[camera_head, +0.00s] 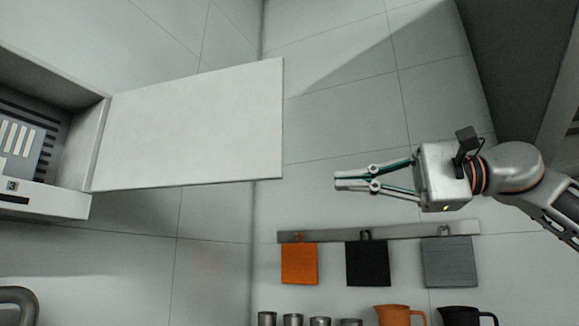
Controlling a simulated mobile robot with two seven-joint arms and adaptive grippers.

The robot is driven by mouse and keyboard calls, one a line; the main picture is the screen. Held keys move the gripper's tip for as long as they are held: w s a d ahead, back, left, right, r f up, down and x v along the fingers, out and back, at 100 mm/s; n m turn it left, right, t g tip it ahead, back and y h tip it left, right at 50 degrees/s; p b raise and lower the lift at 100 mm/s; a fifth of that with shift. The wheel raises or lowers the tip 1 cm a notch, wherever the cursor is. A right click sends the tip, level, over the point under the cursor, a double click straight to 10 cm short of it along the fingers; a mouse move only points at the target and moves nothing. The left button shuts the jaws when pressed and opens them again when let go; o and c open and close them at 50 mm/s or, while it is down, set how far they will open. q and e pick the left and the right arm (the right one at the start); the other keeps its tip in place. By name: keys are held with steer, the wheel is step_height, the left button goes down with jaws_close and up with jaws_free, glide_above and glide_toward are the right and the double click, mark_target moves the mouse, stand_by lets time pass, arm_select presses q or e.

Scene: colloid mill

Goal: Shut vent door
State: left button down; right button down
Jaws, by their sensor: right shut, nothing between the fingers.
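The vent door (190,125) is a flat white panel. It stands open, swung out to the right from the vent housing (45,196) at the left. Its hinge side meets the housing's right edge, and the housing's inside with grey slats (22,140) is exposed. My right gripper (338,180) comes in from the right, with its fingers pointing left. It is shut and empty, to the right of the door's free edge with a gap in the picture. My left gripper is not in view.
A wall rail (380,232) below my right gripper carries an orange cloth (299,264), a black cloth (367,264) and a grey cloth (449,262). Metal cups (292,320), an orange jug (394,315) and a black jug (460,316) line the bottom edge. Bare tiled wall lies behind.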

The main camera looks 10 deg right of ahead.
steer(key=a+r+n+p, duration=0.1)
steer(key=a+r, duration=0.2)
steer(key=a, duration=0.6)
steer(key=shift+s+a+t+h, duration=0.2)
steer(key=shift+a+t+h, duration=0.1)
steer(key=shift+t, duration=0.1)
steer(key=shift+s+d, duration=0.1)
stand_by(0.3)
